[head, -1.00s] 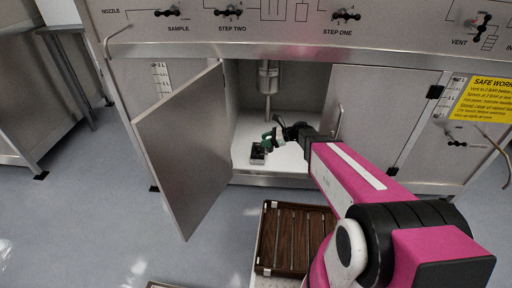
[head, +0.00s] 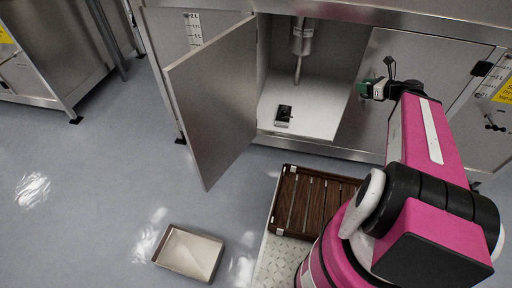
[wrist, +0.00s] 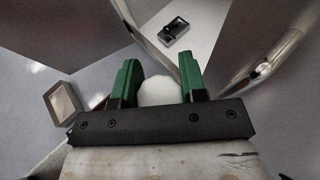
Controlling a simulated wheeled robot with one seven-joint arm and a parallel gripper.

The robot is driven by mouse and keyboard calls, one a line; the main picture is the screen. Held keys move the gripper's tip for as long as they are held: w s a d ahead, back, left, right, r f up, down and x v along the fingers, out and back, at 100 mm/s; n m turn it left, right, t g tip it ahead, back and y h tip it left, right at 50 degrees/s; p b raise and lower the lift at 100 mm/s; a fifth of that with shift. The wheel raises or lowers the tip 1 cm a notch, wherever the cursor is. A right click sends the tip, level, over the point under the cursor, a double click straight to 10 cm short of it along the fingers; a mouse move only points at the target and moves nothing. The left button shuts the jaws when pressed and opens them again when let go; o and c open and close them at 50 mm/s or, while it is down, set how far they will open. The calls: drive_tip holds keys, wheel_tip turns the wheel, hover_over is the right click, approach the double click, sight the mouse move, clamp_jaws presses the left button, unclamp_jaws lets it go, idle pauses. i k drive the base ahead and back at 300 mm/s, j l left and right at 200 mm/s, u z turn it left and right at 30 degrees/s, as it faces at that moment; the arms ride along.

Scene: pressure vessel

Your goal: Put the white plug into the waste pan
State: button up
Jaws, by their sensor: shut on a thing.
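My gripper (head: 372,90) is raised in front of the cabinet, to the right of its opening. In the wrist view its two green fingers (wrist: 157,88) are shut on the white plug (wrist: 160,93), a pale rounded thing between them. The plug's lower part is hidden by the gripper body. The waste pan (head: 190,253) appears to be the shallow metal pan on the floor at lower left, well apart from my gripper. It looks empty. It also shows at the left of the wrist view (wrist: 62,103).
The cabinet door (head: 212,105) stands open between the pan and the cabinet. A small black-topped box (head: 284,115) sits on the white cabinet floor, near a hanging metal pipe (head: 299,65). A brown slatted crate (head: 300,205) is beside my base. Grey floor around the pan is clear.

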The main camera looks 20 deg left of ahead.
sight(184, 252)
drive_tip(key=k+u, duration=0.3)
drive_tip(key=k, duration=0.3)
drive_tip(key=k+u, duration=0.25)
drive_tip(key=k, duration=0.3)
drive_tip(key=k+j+u, duration=0.3)
drive_tip(key=k, duration=0.3)
drive_tip(key=l, duration=0.1)
